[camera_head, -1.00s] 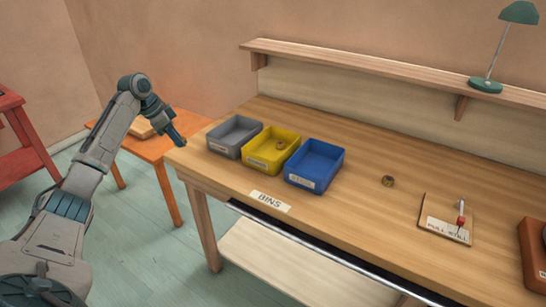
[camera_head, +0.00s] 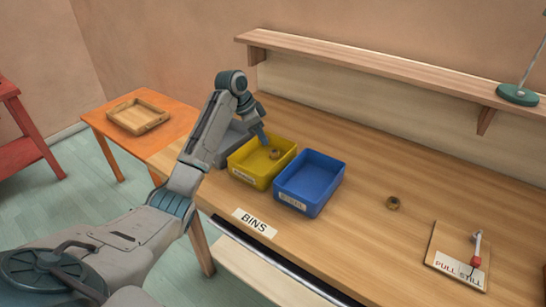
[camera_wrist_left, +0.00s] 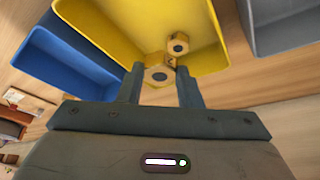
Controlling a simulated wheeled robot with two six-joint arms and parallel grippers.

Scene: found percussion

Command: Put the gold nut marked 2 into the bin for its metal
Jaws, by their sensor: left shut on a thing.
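My left gripper (camera_head: 265,139) is over the yellow bin (camera_head: 236,173), pointing down. In the left wrist view its two fingers (camera_wrist_left: 160,84) are shut on a gold nut (camera_wrist_left: 158,76); I cannot read a number on it. Another gold nut (camera_head: 276,154) lies inside the yellow bin and also shows in the wrist view (camera_wrist_left: 180,44), just beyond the held one. The blue bin (camera_head: 298,207) stands to the right of the yellow one. The grey bin (camera_head: 226,154) to the left is partly hidden by my arm. My right gripper is not in view.
A brownish nut (camera_head: 392,203) lies on the bench right of the blue bin. A board with a red-ended lever (camera_head: 477,252) is farther right. A wall shelf (camera_head: 390,80) with a green lamp base (camera_head: 517,94) runs behind. A wooden tray (camera_head: 138,117) sits on the orange table.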

